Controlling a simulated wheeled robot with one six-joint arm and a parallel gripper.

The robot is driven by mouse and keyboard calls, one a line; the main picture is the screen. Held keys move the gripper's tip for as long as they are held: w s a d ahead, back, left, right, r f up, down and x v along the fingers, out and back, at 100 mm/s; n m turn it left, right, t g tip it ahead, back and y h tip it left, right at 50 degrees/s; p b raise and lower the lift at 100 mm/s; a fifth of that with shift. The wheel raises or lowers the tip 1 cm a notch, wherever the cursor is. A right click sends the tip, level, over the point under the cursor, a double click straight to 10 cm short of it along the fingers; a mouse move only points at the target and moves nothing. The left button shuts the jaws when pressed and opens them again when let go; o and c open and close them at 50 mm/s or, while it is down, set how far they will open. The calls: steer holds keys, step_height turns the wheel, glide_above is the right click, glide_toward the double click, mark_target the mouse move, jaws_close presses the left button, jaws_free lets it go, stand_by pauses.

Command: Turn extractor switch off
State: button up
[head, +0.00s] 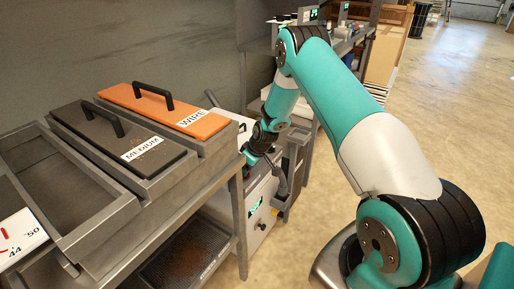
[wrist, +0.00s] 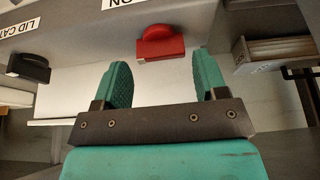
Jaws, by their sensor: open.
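A black knob (wrist: 28,66) is at the left, by a label reading "LID CAT" that is cut off. Which one is the extractor switch cannot be read. My gripper (wrist: 162,66) is open, its two teal fingers apart and empty. The red knob shows beyond the gap between the fingertips, with no visible contact. In the head view my arm reaches down to a light grey machine (head: 262,195), and the fingertips are hidden.
An orange lid marked WIRE (head: 150,104) and a dark lid marked MEDIUM (head: 112,134) cover trays on a metal bench at the left. Another block (wrist: 275,52) stands right of the knob in the wrist view. The floor (head: 455,110) at the right is clear.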

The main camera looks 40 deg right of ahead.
steer(key=v, duration=1.4)
steer(key=shift+r+p, duration=0.2)
steer(key=shift+p, duration=0.25)
steer(key=shift+s, duration=0.1)
